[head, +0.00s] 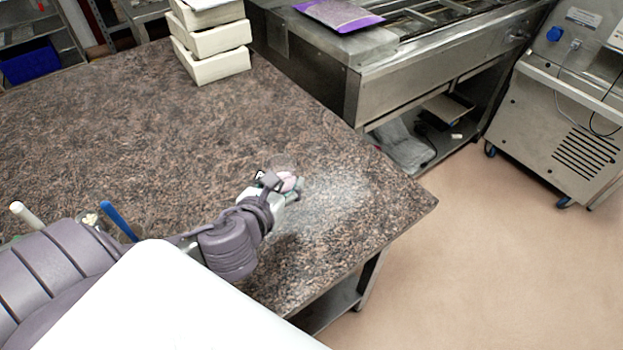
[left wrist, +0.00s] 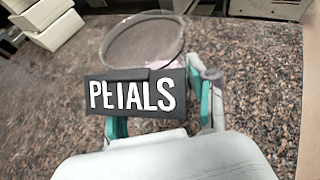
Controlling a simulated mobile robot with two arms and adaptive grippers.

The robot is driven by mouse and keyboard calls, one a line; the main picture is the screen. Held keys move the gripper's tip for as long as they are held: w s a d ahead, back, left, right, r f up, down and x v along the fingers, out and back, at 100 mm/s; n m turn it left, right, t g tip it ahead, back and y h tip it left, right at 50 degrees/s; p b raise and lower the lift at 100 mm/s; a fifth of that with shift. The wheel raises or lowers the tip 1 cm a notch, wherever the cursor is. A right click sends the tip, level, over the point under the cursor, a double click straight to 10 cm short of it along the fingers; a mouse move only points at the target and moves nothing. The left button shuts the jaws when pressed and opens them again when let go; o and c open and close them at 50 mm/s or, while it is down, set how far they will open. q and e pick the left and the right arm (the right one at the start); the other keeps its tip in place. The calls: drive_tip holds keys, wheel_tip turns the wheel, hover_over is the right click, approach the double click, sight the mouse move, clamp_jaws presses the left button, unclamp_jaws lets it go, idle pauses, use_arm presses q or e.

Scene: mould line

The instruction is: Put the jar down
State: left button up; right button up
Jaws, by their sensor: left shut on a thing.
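The jar is clear glass with a round open-looking rim and a black label reading "PETALS"; it fills the middle of the left wrist view (left wrist: 145,42). In the head view the jar (head: 287,181) is small, with something pink inside, and partly hidden by the fingers. My left gripper (head: 281,186) is shut on the jar, over the granite-look table (head: 130,130) near its right corner. The gripper's teal-lined fingers (left wrist: 160,115) stand either side of the label. I cannot tell whether the jar's base touches the table. My right gripper is not in view.
Stacked cream boxes (head: 215,50) stand at the table's back edge. A white handle (head: 27,215) and a blue handle (head: 118,221) show near my left arm. A steel counter with a purple packet (head: 339,14) stands beyond. The tabletop around the jar is clear.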

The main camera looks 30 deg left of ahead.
use_arm(q)
drive_tip(key=a+x, duration=0.1)
drive_tip(key=x, duration=0.6)
hover_over(299, 173)
drive_tip(key=s+d, duration=0.2)
drive_tip(key=s, duration=0.1)
drive_tip(key=f, duration=0.3)
drive_tip(key=shift+w+a+y+p, duration=0.15)
drive_tip(key=shift+a+y+p, duration=0.15)
drive_tip(key=shift+p, duration=0.1)
drive_tip(key=shift+w+f, duration=0.4)
wheel_tip(299, 173, down, 3)
drive_tip(key=shift+f, duration=0.45)
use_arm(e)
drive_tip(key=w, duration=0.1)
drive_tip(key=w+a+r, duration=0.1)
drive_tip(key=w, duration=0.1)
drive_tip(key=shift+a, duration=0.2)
use_arm(q)
drive_tip(key=o, duration=1.3)
drive_tip(key=shift+o, duration=0.2)
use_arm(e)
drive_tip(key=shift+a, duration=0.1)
